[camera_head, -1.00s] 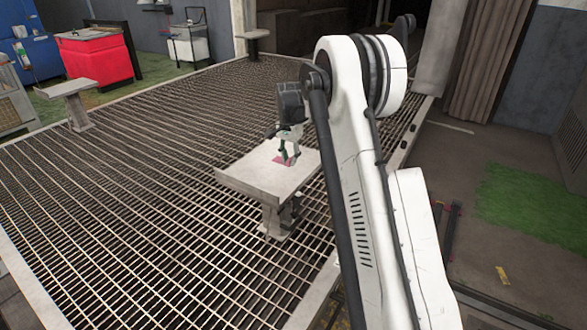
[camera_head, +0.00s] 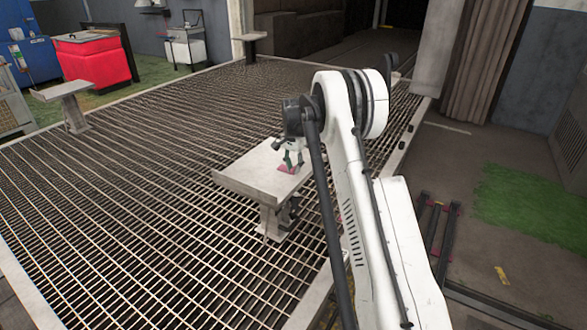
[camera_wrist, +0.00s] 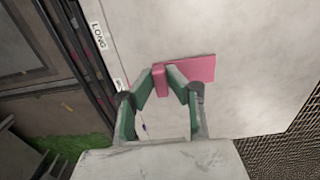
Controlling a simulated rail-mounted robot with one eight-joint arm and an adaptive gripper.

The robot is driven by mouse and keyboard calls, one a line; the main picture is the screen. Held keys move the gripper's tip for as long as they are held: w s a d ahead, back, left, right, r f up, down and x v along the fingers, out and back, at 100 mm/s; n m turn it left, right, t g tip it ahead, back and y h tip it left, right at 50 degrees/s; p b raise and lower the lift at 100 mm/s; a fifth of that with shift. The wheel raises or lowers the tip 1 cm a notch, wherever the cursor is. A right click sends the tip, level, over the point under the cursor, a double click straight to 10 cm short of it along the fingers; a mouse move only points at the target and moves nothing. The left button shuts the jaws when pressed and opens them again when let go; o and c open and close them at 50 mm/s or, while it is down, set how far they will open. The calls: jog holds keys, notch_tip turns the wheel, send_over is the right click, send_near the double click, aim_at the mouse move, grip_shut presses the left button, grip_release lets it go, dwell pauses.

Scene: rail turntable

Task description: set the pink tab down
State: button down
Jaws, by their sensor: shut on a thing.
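The pink tab (camera_wrist: 196,70) shows in the wrist view as a flat pink plate with a raised block at its left end. My gripper (camera_wrist: 160,78) is shut on that raised block, with green and grey fingers on either side of it. In the head view the pink tab (camera_head: 287,169) appears on or just above the pale top of a small pedestal table (camera_head: 245,182), under my gripper (camera_head: 291,163). I cannot tell whether the tab's underside touches the tabletop.
The pedestal stands on a wide metal grating (camera_head: 130,190). Two other small pedestals stand at the left (camera_head: 62,90) and at the back (camera_head: 249,36). A red bin (camera_head: 92,58) is beyond the grating. The tabletop around the tab looks clear.

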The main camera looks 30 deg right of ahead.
jog(key=shift+f, duration=0.2)
jog(key=c, duration=1.7)
grip_release()
